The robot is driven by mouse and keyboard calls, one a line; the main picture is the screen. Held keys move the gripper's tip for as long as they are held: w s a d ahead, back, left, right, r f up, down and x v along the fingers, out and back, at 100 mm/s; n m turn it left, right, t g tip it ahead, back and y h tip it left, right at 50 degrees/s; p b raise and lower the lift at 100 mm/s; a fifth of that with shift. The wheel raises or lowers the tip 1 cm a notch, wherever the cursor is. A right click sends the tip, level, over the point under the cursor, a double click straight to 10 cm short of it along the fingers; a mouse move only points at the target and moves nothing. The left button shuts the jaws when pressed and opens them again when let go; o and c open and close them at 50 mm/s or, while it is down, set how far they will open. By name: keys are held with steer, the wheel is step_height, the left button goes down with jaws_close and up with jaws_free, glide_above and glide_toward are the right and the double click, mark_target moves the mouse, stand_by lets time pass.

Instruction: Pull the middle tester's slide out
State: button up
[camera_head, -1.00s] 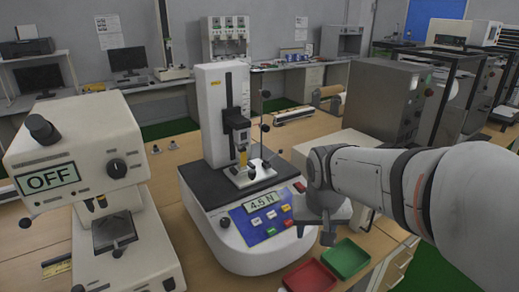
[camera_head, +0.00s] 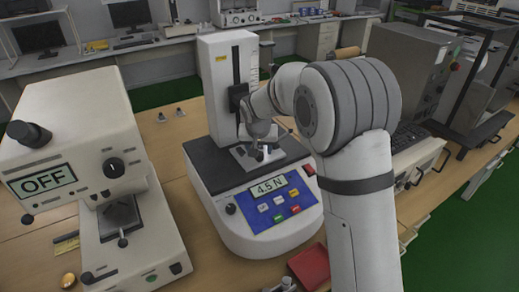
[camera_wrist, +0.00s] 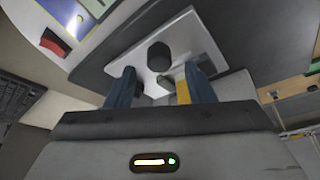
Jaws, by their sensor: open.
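The middle tester (camera_head: 262,232) is a white machine with a black deck, a blue panel and a display reading 4.5 N. Its slide is a light metal plate (camera_head: 241,160) on the deck, partly hidden by my arm in the head view. In the wrist view the slide (camera_wrist: 196,42) carries a dark round knob (camera_wrist: 158,54). My gripper (camera_wrist: 158,73) is open, with its two blue-grey fingers either side of the knob's line. I cannot tell whether they touch the slide. A yellow piece (camera_wrist: 183,92) shows beside the right finger.
A tester reading OFF (camera_head: 70,150) stands at the left. A red tray (camera_head: 311,266) lies at the bench's front edge, partly behind my arm. A grey metal cabinet (camera_head: 405,75) stands to the right. The bench left of the middle tester has free room.

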steer(key=shift+x, duration=1.3)
jaws_close()
